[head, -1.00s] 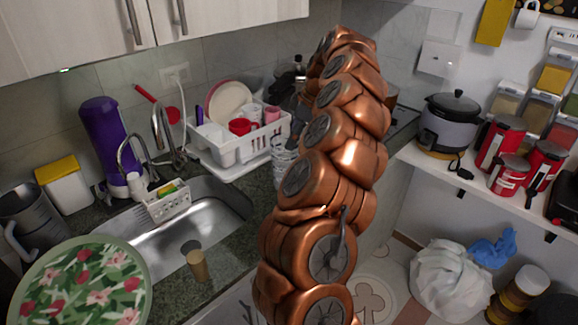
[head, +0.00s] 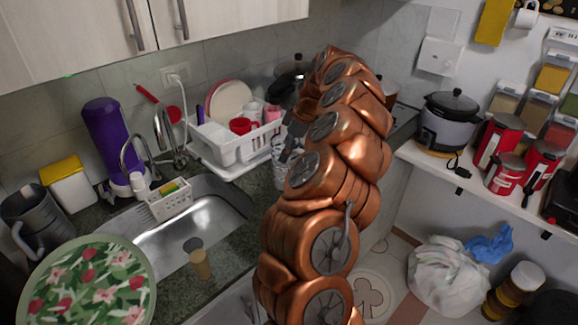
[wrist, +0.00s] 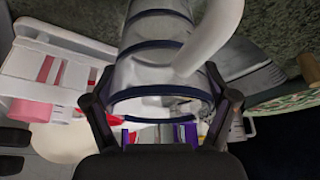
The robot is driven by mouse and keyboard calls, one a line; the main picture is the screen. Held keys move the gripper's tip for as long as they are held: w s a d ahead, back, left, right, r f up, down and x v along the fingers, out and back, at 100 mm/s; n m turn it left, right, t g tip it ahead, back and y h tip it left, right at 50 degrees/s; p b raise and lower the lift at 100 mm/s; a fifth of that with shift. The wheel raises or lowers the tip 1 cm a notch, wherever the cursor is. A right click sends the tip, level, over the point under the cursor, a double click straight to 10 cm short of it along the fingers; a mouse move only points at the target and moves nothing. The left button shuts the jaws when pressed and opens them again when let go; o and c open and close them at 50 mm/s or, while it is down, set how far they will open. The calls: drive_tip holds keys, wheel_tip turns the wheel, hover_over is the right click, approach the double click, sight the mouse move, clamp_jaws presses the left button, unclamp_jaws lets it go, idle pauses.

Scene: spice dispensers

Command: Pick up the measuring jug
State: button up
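The measuring jug (head: 279,170) is a clear vessel on the counter to the right of the sink, partly hidden by my arm. In the wrist view the jug (wrist: 150,75) fills the upper middle, with dark blue bands and a white handle (wrist: 212,40) at its right. My gripper (wrist: 160,72) has its two dark fingers spread, one on each side of the jug near its banded rim. I cannot tell whether they touch it. In the head view my gripper (head: 290,142) is a dark shape right at the jug, mostly hidden by my arm.
The sink (head: 190,235) lies to the left, with a floral plate (head: 90,285) in front. A grey pitcher (head: 30,220) stands far left. A shelf with red canisters (head: 500,145) is at right.

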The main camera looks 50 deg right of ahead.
drive_tip(key=c, duration=1)
drive_tip(key=shift+r, duration=0.15)
